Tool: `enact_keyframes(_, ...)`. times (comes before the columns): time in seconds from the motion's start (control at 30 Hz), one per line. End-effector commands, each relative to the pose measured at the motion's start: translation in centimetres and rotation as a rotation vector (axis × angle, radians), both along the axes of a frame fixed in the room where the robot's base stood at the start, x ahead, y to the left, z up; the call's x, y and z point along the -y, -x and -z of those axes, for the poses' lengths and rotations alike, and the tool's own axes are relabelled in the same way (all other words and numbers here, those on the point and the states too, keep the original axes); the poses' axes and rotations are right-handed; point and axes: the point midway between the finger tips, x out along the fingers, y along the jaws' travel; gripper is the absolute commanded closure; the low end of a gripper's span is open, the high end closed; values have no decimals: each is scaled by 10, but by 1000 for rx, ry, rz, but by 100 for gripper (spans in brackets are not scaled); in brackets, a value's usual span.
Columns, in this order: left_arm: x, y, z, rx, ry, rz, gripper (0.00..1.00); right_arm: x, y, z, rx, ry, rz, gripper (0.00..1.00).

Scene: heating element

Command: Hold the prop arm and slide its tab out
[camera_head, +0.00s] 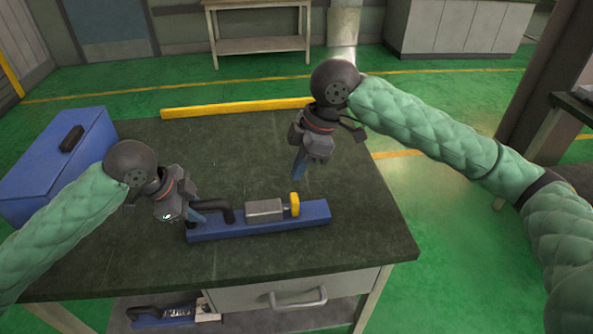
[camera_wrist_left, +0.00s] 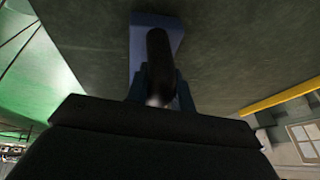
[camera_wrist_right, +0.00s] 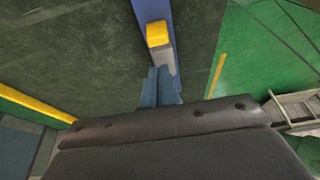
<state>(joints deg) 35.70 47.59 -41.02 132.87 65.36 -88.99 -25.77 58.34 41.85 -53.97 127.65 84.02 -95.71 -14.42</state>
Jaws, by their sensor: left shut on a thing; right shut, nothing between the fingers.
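A blue base bar (camera_head: 270,227) lies on the dark table, with a black bent arm (camera_head: 228,212) at its left end. A grey block (camera_head: 264,210) with a yellow end piece (camera_head: 295,205) sits at the right part of the base. My left gripper (camera_head: 197,214) is shut on the black arm; in the left wrist view the black arm (camera_wrist_left: 159,50) lies between its fingers. My right gripper (camera_head: 298,172) is shut and empty, held above and behind the grey block. In the right wrist view the yellow piece (camera_wrist_right: 158,33) shows beyond the closed fingertips. I cannot tell which part is the tab.
A blue box (camera_head: 60,165) with a black handle stands at the table's left. A drawer (camera_head: 295,293) is under the front edge, and items lie on a lower shelf (camera_head: 165,315). The table's back middle and right side are clear. A yellow strip (camera_head: 235,108) lies beyond the back edge.

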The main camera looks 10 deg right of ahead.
Motion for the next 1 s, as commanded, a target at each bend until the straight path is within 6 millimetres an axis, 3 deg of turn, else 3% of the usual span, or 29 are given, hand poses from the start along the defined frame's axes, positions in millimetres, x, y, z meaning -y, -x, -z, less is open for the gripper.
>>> enact_keyframes(0.3,0,0,0,0,0,0,100,-18,1,50,-2,-1,-1,100)
enact_keyframes(0.5,0,0,0,0,0,0,100,-25,1,69,0,-1,1,100)
enact_keyframes(1.0,0,0,0,0,0,0,100,-27,1,76,1,-1,0,100)
